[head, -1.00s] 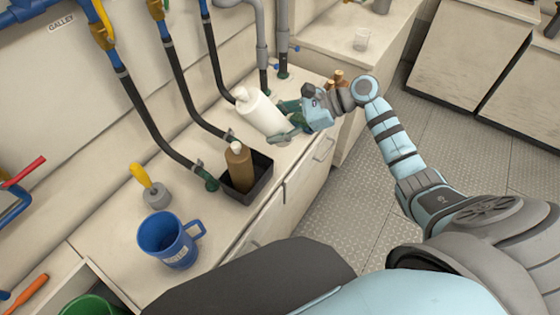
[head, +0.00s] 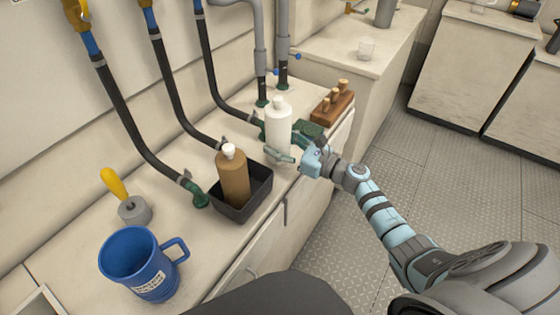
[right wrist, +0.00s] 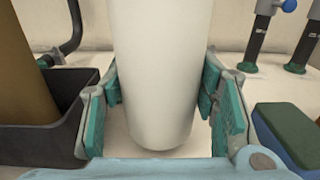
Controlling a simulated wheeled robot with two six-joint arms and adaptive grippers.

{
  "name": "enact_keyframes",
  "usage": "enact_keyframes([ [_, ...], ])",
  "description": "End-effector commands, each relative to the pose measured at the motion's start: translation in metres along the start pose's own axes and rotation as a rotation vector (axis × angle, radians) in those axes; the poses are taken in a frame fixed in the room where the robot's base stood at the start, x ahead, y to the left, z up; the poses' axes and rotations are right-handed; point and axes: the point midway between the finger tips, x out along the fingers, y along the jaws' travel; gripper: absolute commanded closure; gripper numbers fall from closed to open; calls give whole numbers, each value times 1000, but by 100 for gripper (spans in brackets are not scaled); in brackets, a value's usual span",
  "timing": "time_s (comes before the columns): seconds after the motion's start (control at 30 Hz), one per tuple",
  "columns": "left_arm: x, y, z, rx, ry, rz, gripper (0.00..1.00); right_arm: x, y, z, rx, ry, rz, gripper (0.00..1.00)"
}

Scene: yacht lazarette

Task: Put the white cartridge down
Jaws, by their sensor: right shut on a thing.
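The white cartridge (head: 278,125) stands upright at the counter, just behind the black tray in the head view. My right gripper (head: 291,150) is shut on it, with a finger on each side. In the right wrist view the white cartridge (right wrist: 160,70) fills the middle between the teal finger pads, and its rounded lower end shows above the pale counter. I cannot tell whether its bottom touches the counter. My left gripper is not in view.
A brown bottle (head: 233,177) with a white cap stands in the black tray (head: 258,198), close to the cartridge. A green-and-blue sponge (right wrist: 288,133) lies to the right. A wooden rack (head: 332,108), hoses and a blue mug (head: 140,264) share the counter (head: 190,245).

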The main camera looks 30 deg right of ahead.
Motion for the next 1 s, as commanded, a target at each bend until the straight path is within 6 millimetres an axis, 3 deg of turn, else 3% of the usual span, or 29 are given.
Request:
enact_keyframes([
  [0.1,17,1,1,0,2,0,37,0,0,-29,3,2,-1,75],
  [0.17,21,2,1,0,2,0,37,0,0,-37,2,1,0,75],
  [0.47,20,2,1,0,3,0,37,0,0,-38,1,1,0,75],
  [0.5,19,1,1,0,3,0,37,0,0,-37,1,2,0,40],
  [0.6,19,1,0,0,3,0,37,0,0,-37,1,1,0,26],
  [1.0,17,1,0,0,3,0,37,-6,0,-36,-1,2,0,26],
])
